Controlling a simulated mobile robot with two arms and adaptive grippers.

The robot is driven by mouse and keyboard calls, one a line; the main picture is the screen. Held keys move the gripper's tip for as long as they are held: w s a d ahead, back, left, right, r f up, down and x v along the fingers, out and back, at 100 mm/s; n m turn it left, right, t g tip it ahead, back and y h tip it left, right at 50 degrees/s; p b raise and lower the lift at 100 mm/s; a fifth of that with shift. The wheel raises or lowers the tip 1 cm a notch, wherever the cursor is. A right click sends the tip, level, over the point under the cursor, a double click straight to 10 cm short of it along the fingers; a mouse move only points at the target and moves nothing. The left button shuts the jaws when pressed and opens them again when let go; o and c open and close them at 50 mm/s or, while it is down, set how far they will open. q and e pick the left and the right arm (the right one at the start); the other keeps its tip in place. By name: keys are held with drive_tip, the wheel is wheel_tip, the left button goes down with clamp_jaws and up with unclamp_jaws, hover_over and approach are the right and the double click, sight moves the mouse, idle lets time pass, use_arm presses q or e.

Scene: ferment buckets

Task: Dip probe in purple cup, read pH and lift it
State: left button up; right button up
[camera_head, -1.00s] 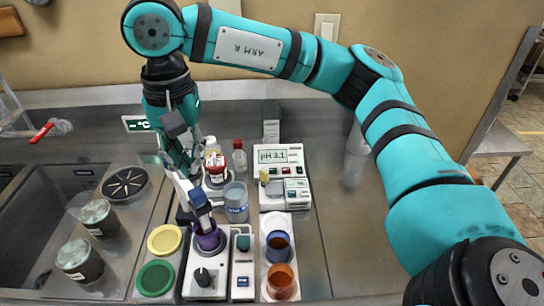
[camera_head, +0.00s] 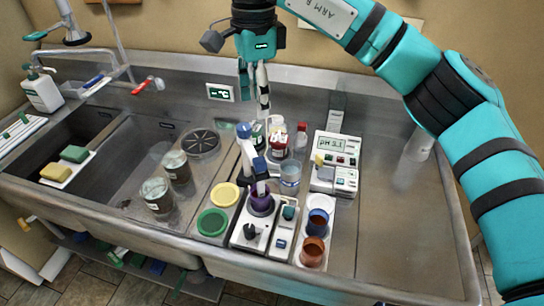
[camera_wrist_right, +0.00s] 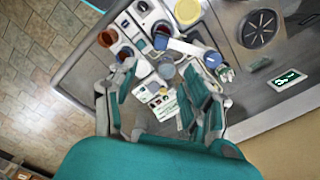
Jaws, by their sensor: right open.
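The purple cup (camera_head: 262,205) stands on a white stirrer unit (camera_head: 248,233) at the front of the counter. A blue-and-grey probe arm (camera_head: 252,155) slants over it, its lower end at the cup's mouth. The probe tip is hidden, so its depth cannot be told. The pH meter (camera_head: 338,148) stands to the right; its display appears to read pH 3.1. My right gripper (camera_head: 255,100) is above and behind the probe arm, apart from it. In the wrist view its fingers (camera_wrist_right: 160,108) are spread and empty. My left gripper is not in view.
A blue cup (camera_head: 317,221) and an orange-brown cup (camera_head: 313,250) stand right of the stirrer. A clear beaker (camera_head: 290,178) stands behind. Yellow (camera_head: 224,194) and green (camera_head: 212,222) lids lie left. The counter right of the meter is mostly clear.

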sight(259, 160)
wheel_tip(259, 160, down, 15)
drive_tip(key=p, duration=0.4)
drive_tip(key=shift+w+p, duration=0.15)
drive_tip(key=shift+p, duration=0.2)
drive_tip(key=shift+f, duration=0.6)
clamp_jaws()
